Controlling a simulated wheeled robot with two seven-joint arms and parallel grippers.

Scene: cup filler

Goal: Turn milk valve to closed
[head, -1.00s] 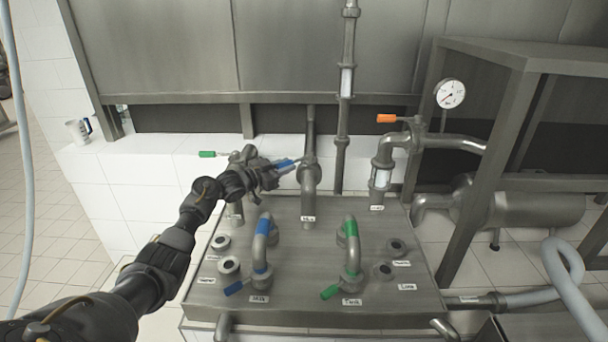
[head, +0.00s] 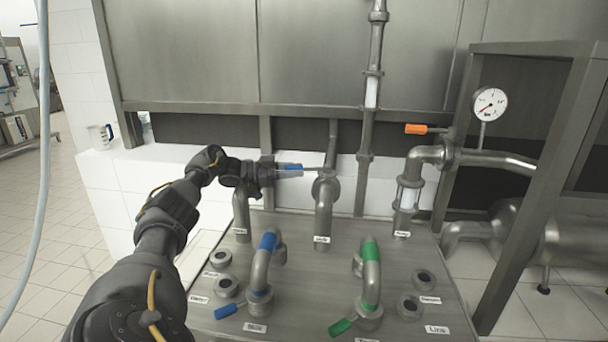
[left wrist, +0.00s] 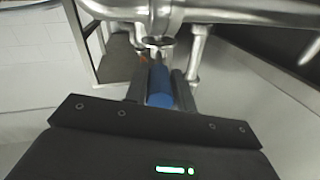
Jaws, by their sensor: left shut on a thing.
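The valve with the blue handle (head: 293,167) sits on the middle upright pipe (head: 325,205), which has a small label too blurred to read surely. Its lever sticks out to the left of the pipe, about level and across it. My left gripper (head: 290,170) reaches in from the left and is shut on the blue handle. In the left wrist view the blue handle (left wrist: 160,86) lies between my two fingers, pointing away toward the valve and pipework. My right gripper is out of view.
An orange-handled valve (head: 416,129) and a pressure gauge (head: 490,104) stand to the right. On the metal panel (head: 310,285) in front are a blue-banded bent pipe (head: 262,262), a green-banded one (head: 369,275) and several round ports. A cup (head: 100,136) stands on the left ledge.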

